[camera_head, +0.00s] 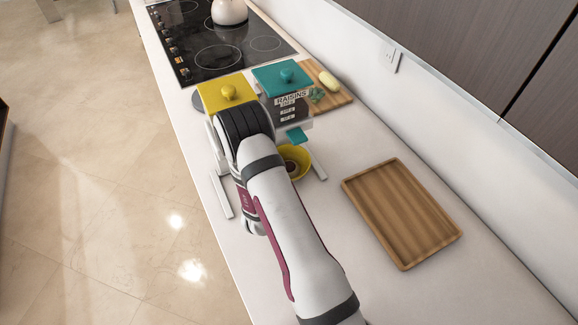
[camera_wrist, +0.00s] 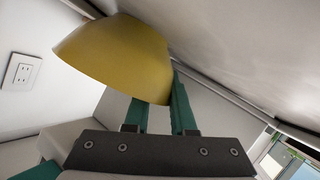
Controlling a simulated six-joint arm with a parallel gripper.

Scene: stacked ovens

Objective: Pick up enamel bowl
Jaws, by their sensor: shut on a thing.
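The enamel bowl is yellow and shows in the head view (camera_head: 301,154) in front of the dispensers, partly hidden by my arm. A small dark round patch shows inside it; I cannot tell what it is. In the wrist view the bowl (camera_wrist: 115,58) fills the upper middle, its outer wall toward the camera. My gripper (camera_wrist: 163,100) is shut on the bowl, with its green fingers at the bowl's lower right edge. The left fingertip is hidden behind the bowl. In the head view my arm hides most of the gripper. I cannot tell whether the bowl is clear of the counter.
A yellow-lidded dispenser (camera_head: 226,94) and a teal-lidded raisins dispenser (camera_head: 284,80) stand just beyond. A cutting board (camera_head: 341,96) with food lies behind them. The cooktop (camera_head: 217,55) holds a kettle (camera_head: 229,12). A wooden tray (camera_head: 401,211) lies at right. Counter between is clear.

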